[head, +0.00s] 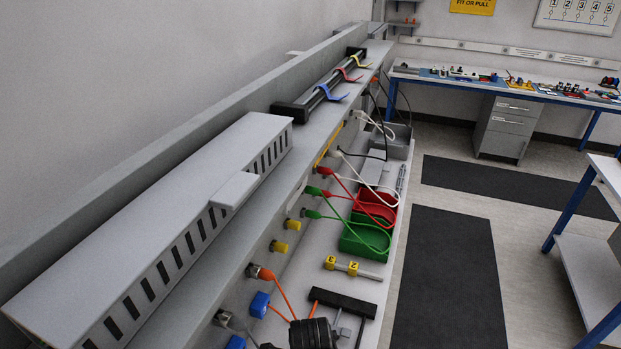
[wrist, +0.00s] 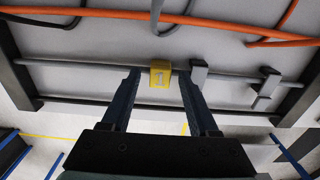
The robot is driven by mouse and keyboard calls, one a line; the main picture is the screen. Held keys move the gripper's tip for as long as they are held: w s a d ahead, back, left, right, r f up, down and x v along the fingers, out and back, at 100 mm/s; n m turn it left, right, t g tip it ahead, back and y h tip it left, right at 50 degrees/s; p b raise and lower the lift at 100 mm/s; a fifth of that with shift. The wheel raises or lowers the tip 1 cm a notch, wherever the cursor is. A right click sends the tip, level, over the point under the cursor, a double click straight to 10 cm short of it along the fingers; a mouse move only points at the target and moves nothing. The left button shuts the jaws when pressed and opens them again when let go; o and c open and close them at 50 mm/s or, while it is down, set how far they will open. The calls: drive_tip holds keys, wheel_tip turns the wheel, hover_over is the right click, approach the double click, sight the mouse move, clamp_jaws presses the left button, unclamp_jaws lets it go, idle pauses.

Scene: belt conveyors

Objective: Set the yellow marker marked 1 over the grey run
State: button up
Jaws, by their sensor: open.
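The yellow marker marked 1 (wrist: 161,74) is in the middle of the wrist view, lying across the grey run (wrist: 85,64), which shows on both sides of it. How far it is pressed onto the run I cannot tell. My gripper (wrist: 158,78) is open, with one dark finger on each side of the marker and a gap showing beside it. In the head view I cannot make out this marker; a dark round part, probably of my arm, covers the bottom middle.
In the wrist view orange cables (wrist: 225,22) cross above the run, and grey clips (wrist: 198,73) sit to the right. In the head view two yellow markers (head: 341,266) sit on a grey rod near green (head: 362,238) and red bins. Plugged cables hang along the rail.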

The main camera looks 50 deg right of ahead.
wheel_tip(320, 180, up, 12)
drive_tip(key=shift+b, duration=0.4)
idle(0.5)
